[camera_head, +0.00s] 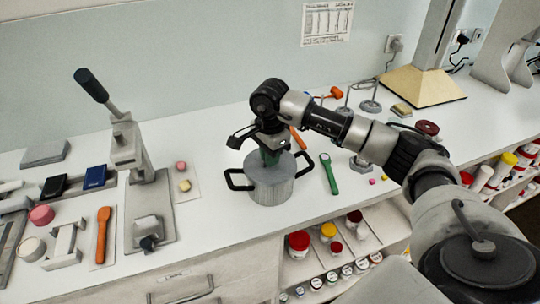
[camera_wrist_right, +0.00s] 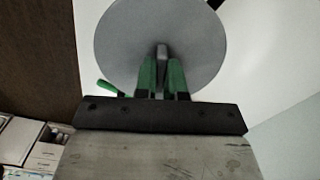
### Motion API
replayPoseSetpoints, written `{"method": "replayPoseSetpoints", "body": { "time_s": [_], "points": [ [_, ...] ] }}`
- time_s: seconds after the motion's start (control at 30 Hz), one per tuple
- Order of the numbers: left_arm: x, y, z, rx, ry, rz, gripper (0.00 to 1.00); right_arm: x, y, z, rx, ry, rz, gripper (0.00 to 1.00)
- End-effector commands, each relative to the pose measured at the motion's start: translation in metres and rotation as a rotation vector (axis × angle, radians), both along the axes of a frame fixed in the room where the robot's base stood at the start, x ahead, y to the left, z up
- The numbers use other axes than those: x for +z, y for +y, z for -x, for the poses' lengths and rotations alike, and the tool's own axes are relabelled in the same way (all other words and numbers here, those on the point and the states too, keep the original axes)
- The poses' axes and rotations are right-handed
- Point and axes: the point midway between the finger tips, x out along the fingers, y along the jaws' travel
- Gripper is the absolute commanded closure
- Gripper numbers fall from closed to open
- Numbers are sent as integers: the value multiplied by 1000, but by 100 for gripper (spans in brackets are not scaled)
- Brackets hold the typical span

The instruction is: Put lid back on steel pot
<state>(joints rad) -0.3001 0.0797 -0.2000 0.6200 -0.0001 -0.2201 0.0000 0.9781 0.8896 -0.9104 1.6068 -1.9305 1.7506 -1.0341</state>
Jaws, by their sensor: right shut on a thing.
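The steel pot (camera_head: 270,187) stands upright on the white counter, with a black handle on each side. My right gripper (camera_head: 270,158) points down over its mouth. In the right wrist view, the gripper's green fingers (camera_wrist_right: 162,78) are shut on the knob of the round grey lid (camera_wrist_right: 125,40). The lid is at the pot's mouth, mostly hidden by the gripper in the head view; I cannot tell whether it touches the rim. My left gripper is not in view.
A green-handled tool (camera_head: 329,174) lies right of the pot. A lever press (camera_head: 130,150) and an orange-handled tool (camera_head: 103,228) are at the left. Metal stands (camera_head: 370,105) are behind. Shelves with several jars (camera_head: 300,242) sit below the counter's front edge.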

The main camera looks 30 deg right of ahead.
Motion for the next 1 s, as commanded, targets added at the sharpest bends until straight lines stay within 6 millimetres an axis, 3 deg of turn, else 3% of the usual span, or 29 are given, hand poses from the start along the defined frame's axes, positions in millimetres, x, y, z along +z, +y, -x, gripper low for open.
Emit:
{"method": "replayPoseSetpoints", "body": {
  "time_s": [0.93,0.97,1.0],
  "points": [
    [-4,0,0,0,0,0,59,-3,0,0,0,0,0,100],
    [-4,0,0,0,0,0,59,-3,0,0,0,0,0,87],
    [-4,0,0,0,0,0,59,-3,0,0,0,0,0,81]
  ]
}}
